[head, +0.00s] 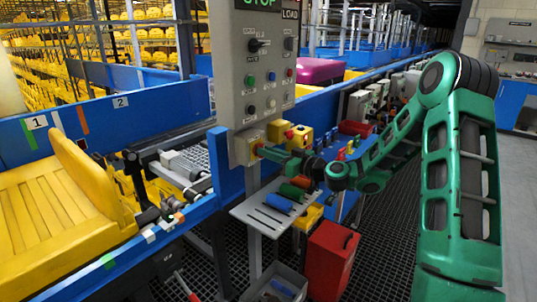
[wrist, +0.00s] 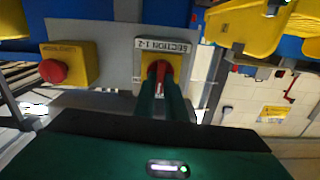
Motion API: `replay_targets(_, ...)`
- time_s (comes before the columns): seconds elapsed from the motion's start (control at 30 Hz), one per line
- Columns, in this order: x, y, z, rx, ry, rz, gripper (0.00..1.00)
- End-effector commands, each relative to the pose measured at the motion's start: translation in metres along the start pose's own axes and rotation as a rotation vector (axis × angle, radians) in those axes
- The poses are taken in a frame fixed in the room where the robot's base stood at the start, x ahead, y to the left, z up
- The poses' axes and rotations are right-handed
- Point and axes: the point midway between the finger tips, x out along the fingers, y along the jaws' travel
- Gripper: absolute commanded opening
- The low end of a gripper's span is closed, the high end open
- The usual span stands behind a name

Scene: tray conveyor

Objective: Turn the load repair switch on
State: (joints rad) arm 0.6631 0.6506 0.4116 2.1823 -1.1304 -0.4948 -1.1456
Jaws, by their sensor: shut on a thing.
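A red rotary switch knob (wrist: 160,70) sits on a yellow plate under a label (wrist: 170,46) that appears to read SECTION 1-2. My gripper (wrist: 166,82) is shut on this knob, with one finger on each side.
A red emergency button on a yellow box (wrist: 53,70) is beside the switch. More yellow boxes (head: 297,136) stand right of the panel. A tool shelf (head: 262,215) and a red case (head: 332,260) are below my arm. A yellow tray (head: 50,205) lies on the conveyor at left.

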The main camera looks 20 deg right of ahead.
Motion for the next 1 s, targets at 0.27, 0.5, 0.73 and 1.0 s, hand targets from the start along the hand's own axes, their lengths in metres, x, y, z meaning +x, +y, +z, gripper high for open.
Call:
replay_targets(0.27,0.0004,0.0051,-0.0010,0.171,0.003,0.009,0.00)
replay_targets(0.5,0.0006,0.0068,-0.0009,0.396,0.005,0.009,0.00)
replay_targets(0.73,0.0005,0.0083,-0.0003,0.614,0.006,0.009,0.00)
replay_targets(1.0,0.0002,0.0100,0.0009,0.871,0.008,0.010,0.00)
